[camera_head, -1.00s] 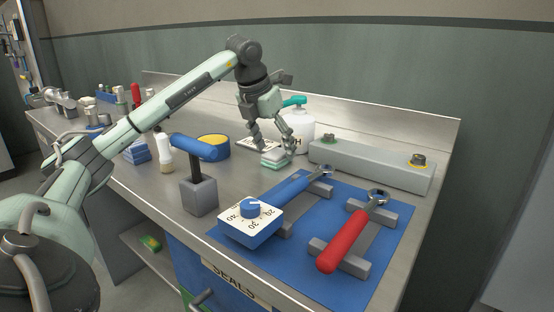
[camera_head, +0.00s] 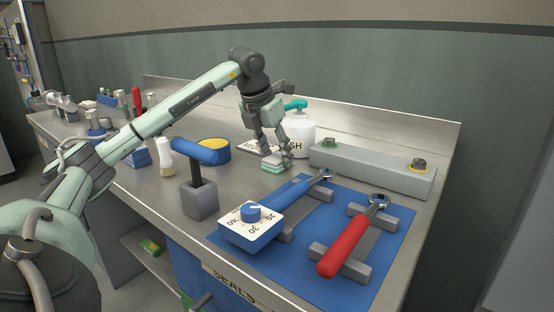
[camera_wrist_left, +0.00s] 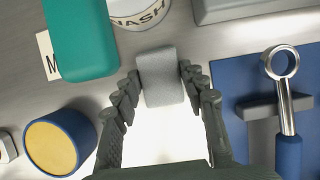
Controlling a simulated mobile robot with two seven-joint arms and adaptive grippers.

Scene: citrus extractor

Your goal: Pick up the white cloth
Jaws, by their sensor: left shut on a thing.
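In the left wrist view the cloth (camera_wrist_left: 161,78) shows as a pale grey rounded block between the two fingertips. My right gripper is not in view.
A white wash bottle (camera_head: 299,135) with a teal top stands close behind the gripper. A blue-yellow round container (camera_head: 214,150) and a blue-handled tool on a grey block (camera_head: 199,198) stand left. A blue mat (camera_head: 310,245) with two wrenches lies in front.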

